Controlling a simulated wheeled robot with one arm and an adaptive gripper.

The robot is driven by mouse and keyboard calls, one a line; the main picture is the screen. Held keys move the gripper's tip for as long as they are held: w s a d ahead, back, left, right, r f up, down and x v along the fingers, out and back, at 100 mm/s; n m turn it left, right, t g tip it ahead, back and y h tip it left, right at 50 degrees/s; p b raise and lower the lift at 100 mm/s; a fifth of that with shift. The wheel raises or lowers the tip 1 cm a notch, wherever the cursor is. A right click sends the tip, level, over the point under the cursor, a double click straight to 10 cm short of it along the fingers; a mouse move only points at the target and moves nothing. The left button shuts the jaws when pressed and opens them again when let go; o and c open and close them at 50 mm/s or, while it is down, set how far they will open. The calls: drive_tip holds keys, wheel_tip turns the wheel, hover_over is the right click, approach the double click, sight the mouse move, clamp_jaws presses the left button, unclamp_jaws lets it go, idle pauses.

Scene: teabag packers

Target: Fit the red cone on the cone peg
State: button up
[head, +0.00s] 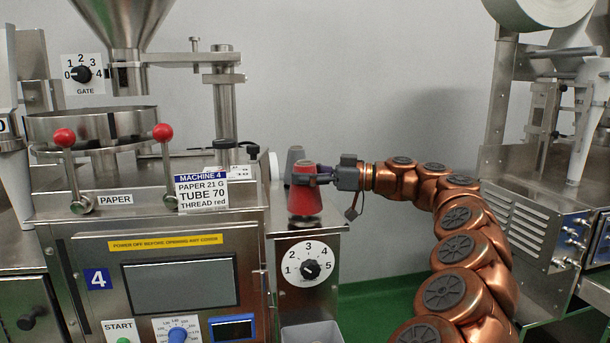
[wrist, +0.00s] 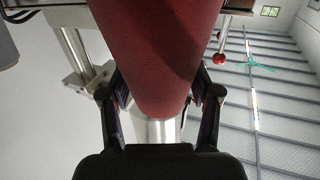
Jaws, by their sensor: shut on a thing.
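The red cone (head: 305,202) stands upright, wide end down, over the small side shelf (head: 327,228) of machine 4. My gripper (head: 318,175) is shut around its narrow upper part, reaching in from the right. In the wrist view the cone (wrist: 158,55) fills the middle between the two fingers (wrist: 160,98). A pale metal cylinder (wrist: 158,131) shows just past the cone's narrow end; I cannot tell whether it is the cone peg. The cone's base is close to the shelf, and whether it touches is unclear. No peg shows clearly in the head view.
A grey cone-like piece (head: 294,160) stands just behind the red cone. The machine 4 sign (head: 204,192) and red-knobbed levers (head: 163,133) are to the left. A numbered dial (head: 310,267) is below the shelf. Another machine (head: 530,225) stands at right, beyond my arm.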

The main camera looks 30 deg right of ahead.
drive_tip(key=shift+f+b, duration=0.4)
drive_tip(key=shift+f, duration=0.05)
drive_tip(key=o, duration=1.5)
drive_tip(key=shift+d, duration=0.1)
drive_tip(key=v, duration=1.1)
drive_tip(key=shift+s+d, duration=0.25)
drive_tip(key=shift+s, duration=0.05)
drive_tip(key=shift+r, duration=0.1)
